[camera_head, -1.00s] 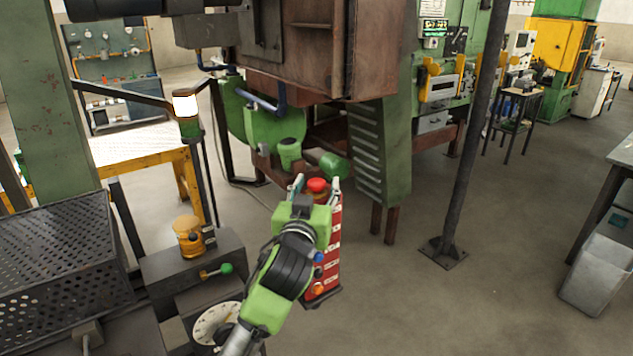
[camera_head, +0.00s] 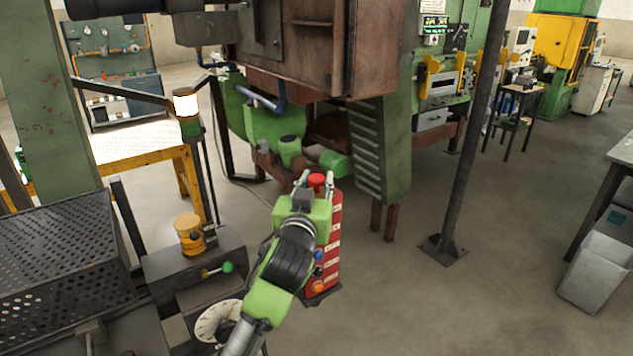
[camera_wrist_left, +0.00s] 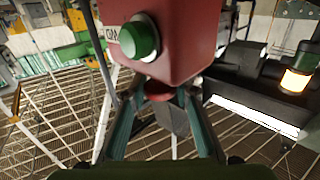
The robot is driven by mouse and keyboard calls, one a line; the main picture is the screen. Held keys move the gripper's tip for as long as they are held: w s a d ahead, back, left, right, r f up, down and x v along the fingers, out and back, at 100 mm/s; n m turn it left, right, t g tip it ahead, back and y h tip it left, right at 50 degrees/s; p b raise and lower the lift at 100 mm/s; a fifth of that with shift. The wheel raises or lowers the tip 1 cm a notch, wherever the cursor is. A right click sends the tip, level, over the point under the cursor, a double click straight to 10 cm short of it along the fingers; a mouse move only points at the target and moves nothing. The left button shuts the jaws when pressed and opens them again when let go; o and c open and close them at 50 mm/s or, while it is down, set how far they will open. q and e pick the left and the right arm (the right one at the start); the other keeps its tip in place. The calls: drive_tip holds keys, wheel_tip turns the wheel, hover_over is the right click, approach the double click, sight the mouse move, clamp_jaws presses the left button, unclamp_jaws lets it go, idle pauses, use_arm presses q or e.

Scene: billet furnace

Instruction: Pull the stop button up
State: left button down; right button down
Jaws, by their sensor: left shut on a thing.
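The red stop button (camera_head: 317,181) is a round mushroom head at the top of a red control box (camera_head: 331,232) with white labels and several buttons. My left gripper (camera_head: 316,183) has one finger on each side of the button and is shut on it. In the left wrist view the button (camera_wrist_left: 184,92) shows as a red rim between the fingertips, partly hidden by the box. A green button (camera_wrist_left: 139,38) sits on the box face there. My right gripper is in neither view.
A green and brown furnace (camera_head: 310,50) stands close behind the box. A dark post (camera_head: 465,150) rises to the right. A grey machine with an orange lamp (camera_head: 189,232) and a perforated tray (camera_head: 60,250) are at left.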

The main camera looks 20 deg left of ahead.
use_arm(q)
drive_tip(key=c, duration=1.6)
unclamp_jaws()
drive_tip(key=shift+r, duration=0.3)
drive_tip(key=shift+f, duration=0.1)
drive_tip(key=shift+s, duration=0.1)
drive_tip(key=s, duration=0.4)
drive_tip(key=s+d, duration=0.1)
drive_tip(key=s, duration=0.6)
drive_tip(key=shift+s+d, duration=0.25)
drive_tip(key=shift+s, duration=0.1)
